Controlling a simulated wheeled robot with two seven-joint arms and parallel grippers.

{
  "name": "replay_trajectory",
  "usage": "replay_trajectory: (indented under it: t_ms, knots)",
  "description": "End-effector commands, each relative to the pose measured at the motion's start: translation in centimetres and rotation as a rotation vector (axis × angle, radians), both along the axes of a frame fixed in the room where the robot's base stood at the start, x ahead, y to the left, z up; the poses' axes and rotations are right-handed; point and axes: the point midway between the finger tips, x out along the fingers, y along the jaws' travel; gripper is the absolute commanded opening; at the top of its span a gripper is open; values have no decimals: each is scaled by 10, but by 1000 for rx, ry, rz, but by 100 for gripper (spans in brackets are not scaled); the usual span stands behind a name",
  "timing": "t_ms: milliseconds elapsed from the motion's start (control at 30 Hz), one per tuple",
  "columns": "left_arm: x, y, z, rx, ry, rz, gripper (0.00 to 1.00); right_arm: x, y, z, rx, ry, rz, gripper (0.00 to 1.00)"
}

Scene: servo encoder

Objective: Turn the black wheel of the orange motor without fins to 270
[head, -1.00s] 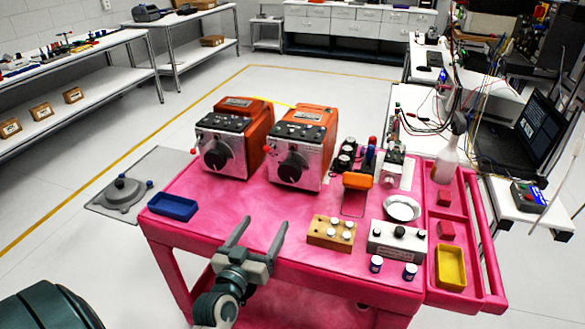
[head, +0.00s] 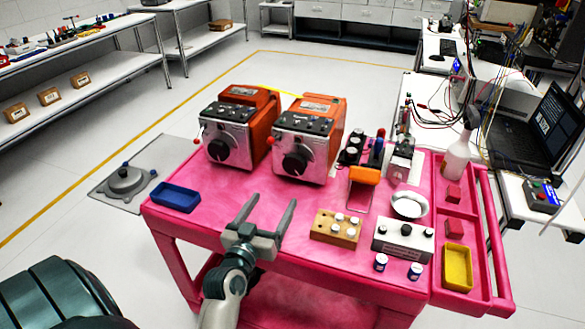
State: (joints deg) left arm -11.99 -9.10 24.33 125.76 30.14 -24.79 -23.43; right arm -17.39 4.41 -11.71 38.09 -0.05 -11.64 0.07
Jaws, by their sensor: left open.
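Two orange motors with silver front panels stand on the pink cart (head: 205,230), the left motor (head: 240,120) and the right motor (head: 310,130). Each has a black wheel on its front: the left wheel (head: 219,148) and the right wheel (head: 296,160). I cannot tell from this view which motor has fins, nor read any scale marks around the wheels. My left gripper (head: 268,207) is open and empty above the cart's front edge, in front of and below the right motor, touching neither. My right gripper is not in view.
A blue tray (head: 175,197) sits at the cart's left corner. A wooden block with white knobs (head: 336,228), a grey box with knobs (head: 403,238) and a metal bowl (head: 409,205) stand to the right. A yellow tray (head: 457,267) is further right. The surface before the motors is clear.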

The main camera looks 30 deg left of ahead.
Motion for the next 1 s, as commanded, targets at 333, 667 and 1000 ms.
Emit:
replay_trajectory:
  t_ms: [333,667,1000]
  knots:
    - [56,13,3,-2,-3,0,74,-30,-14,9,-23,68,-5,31]
    - [113,27,3,-1,-1,0,74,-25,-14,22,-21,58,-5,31]
    - [149,36,1,0,0,0,74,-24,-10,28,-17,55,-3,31]
